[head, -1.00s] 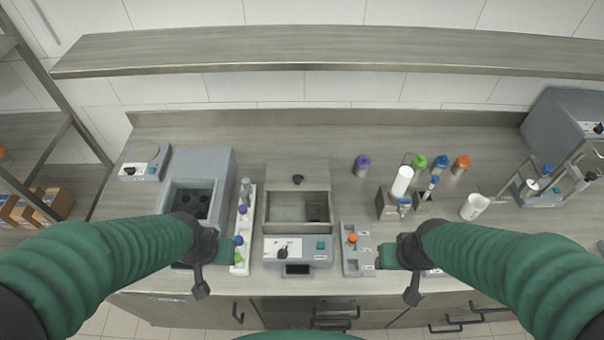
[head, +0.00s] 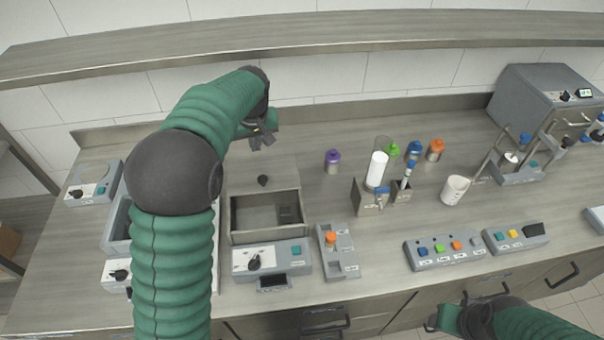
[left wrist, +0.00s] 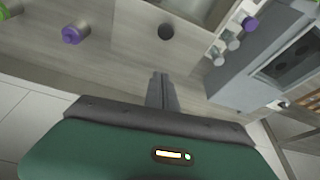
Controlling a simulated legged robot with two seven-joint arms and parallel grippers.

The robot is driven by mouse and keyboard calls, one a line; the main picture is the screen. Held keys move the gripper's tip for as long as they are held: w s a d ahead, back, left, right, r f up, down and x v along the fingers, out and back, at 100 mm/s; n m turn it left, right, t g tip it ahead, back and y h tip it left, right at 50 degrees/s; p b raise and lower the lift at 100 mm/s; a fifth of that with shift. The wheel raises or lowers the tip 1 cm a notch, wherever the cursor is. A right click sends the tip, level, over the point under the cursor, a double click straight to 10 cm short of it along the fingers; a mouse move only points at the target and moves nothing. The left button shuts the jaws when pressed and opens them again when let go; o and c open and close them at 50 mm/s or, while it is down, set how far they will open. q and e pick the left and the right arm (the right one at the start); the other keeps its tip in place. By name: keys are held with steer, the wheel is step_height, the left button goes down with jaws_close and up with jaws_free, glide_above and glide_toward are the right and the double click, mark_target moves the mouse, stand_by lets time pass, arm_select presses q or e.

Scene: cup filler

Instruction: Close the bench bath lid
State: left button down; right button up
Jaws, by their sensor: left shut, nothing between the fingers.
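The bench bath (head: 270,258) stands at the front middle of the bench, with a dial on its front panel. Its basin is uncovered. The flat lid (head: 285,176) lies behind the basin with a black knob (head: 263,181) on it. The left wrist view also shows the knob (left wrist: 166,32) on the lid (left wrist: 135,35), just past my fingertips. My left gripper (head: 262,143) is shut and empty, above and behind the lid, apart from the knob. My right gripper (head: 432,322) is low at the front edge; its fingers are too unclear to read.
My left arm hides much of the block bath (head: 117,215) and tube rack on the left. A purple-capped bottle (head: 332,161) stands right of the lid. A small rack with an orange cap (head: 338,262) sits right of the bath. A shelf (head: 300,35) runs overhead.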

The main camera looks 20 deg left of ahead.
arm_select(q)
steer(key=p, duration=0.2)
glide_above(260, 169)
steer(key=f, duration=0.8)
steer(key=shift+s+f, duration=0.2)
steer(key=shift+f, duration=0.2)
steer(key=shift+s+d+f, duration=0.2)
steer(key=shift+s+d, duration=0.3)
steer(key=shift+s, duration=0.1)
steer(key=shift+s+d+f, duration=0.2)
steer(key=shift+s+d, duration=0.25)
steer(key=shift+s, duration=0.15)
steer(key=shift+s+d+p, duration=0.3)
steer(key=shift+s, duration=0.1)
steer(key=shift+w, duration=0.1)
steer(key=shift+f, duration=0.15)
